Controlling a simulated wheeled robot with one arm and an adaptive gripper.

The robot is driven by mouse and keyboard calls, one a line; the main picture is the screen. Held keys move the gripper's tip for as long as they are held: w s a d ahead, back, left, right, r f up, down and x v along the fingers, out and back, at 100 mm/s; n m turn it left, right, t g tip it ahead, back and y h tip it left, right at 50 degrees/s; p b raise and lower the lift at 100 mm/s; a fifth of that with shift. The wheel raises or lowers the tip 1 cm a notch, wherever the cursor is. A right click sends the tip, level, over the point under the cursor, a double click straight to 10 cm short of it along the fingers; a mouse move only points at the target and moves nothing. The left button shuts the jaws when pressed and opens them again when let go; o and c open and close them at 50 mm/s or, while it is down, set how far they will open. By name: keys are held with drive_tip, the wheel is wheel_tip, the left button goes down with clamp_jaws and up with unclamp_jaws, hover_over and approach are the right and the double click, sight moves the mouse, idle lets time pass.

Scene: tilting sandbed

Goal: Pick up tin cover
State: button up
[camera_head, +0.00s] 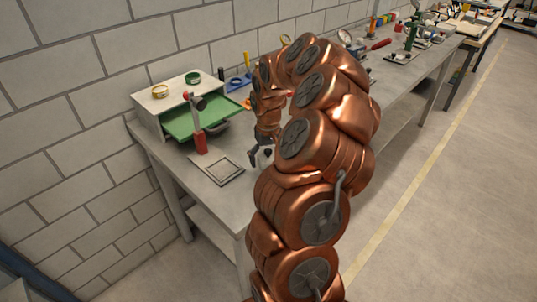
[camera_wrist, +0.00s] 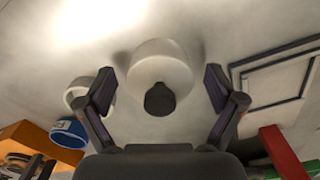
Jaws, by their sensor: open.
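The tin cover (camera_wrist: 160,68) is a round white piece with a dark knob, seen in the wrist view on the pale worktop. My gripper (camera_wrist: 160,82) is open, with one finger on each side of the cover and a visible gap on both sides. The knob faces the wrist camera. In the head view my gripper (camera_head: 258,156) is low over the bench, largely hidden by my arm, and only a small pale bit beside it shows.
A square grey frame (camera_head: 223,170) lies at the bench's near end. A red-based tool (camera_head: 199,142) stands by a cabinet with an open green drawer (camera_head: 190,123). In the wrist view, a white ring-like piece (camera_wrist: 76,92) and blue roll (camera_wrist: 69,134) are left of my gripper.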

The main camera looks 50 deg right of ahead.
drive_tip(key=shift+f, duration=0.1)
drive_tip(key=shift+c, duration=0.4)
drive_tip(key=c, duration=1.1)
